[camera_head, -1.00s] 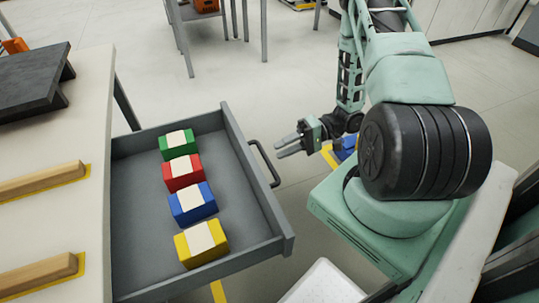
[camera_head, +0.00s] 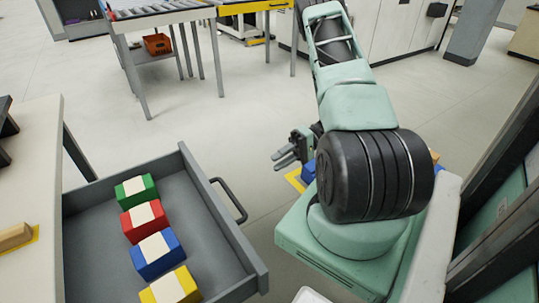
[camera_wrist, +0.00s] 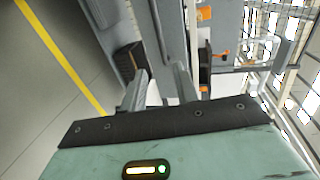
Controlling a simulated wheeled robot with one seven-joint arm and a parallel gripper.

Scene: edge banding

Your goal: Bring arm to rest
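My gripper (camera_head: 281,159) is in the air just right of the open drawer's handle, beside my folded arm. Its two fingers stand apart with nothing between them, as the wrist view (camera_wrist: 160,75) shows. My arm rises from its teal base at the right of the head view, with the elbow up and the forearm pointing away.
The grey drawer (camera_head: 253,273) is pulled out, with its handle (camera_head: 232,203) facing my arm. It holds a green block (camera_head: 127,190), a red block (camera_head: 134,224), a blue block (camera_head: 162,262) and a yellow block (camera_head: 186,280). Open floor lies beyond.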

